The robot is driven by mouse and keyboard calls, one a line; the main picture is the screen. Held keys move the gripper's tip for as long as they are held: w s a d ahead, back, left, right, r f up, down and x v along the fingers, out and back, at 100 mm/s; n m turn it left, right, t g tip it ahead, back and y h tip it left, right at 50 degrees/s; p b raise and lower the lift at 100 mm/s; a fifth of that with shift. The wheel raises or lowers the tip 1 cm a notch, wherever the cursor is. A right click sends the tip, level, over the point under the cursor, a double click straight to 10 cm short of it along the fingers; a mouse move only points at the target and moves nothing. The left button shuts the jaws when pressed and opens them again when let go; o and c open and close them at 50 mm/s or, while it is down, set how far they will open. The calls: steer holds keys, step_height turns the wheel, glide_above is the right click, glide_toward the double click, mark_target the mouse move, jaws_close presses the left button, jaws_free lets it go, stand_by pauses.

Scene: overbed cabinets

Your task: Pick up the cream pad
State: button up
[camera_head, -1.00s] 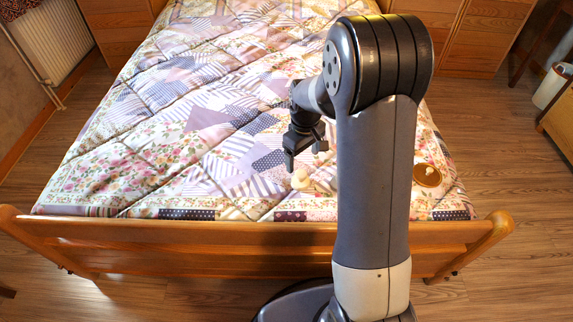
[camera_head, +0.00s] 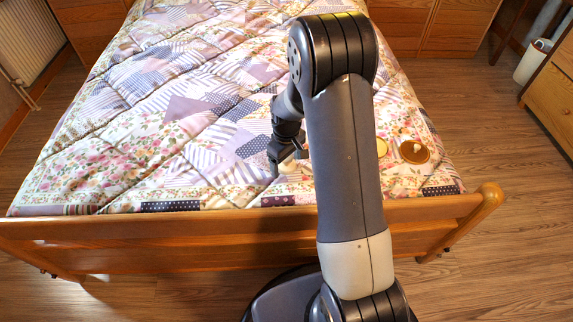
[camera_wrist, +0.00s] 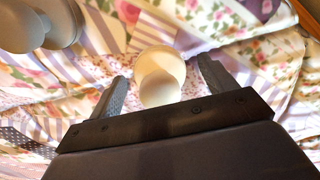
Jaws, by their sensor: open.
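A cream, rounded thing (camera_wrist: 158,66) that I take for the cream pad lies on the patchwork bedspread. In the wrist view it shows as a pale disc with a round knob towards me. My gripper (camera_wrist: 163,82) is open, with one finger on each side of the knob. Clear space shows beside each finger, so it is not gripped. In the head view my gripper (camera_head: 289,163) is low over the bed near the footboard. The cream pad (camera_head: 288,168) is partly hidden there by the fingers.
A yellow round thing (camera_head: 381,147) and a brown round dish (camera_head: 414,152) with something pale in it lie on the bed to the right. The wooden footboard (camera_head: 150,238) runs along the bed's near edge. The bedspread (camera_head: 150,120) to the left is clear.

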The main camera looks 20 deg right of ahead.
steer(key=c, duration=1.1)
steer(key=shift+o, duration=0.2)
steer(key=shift+r, duration=0.1)
step_height(320, 180, up, 10)
steer(key=p, duration=0.3)
steer(key=o, duration=0.4)
steer(key=c, duration=0.3)
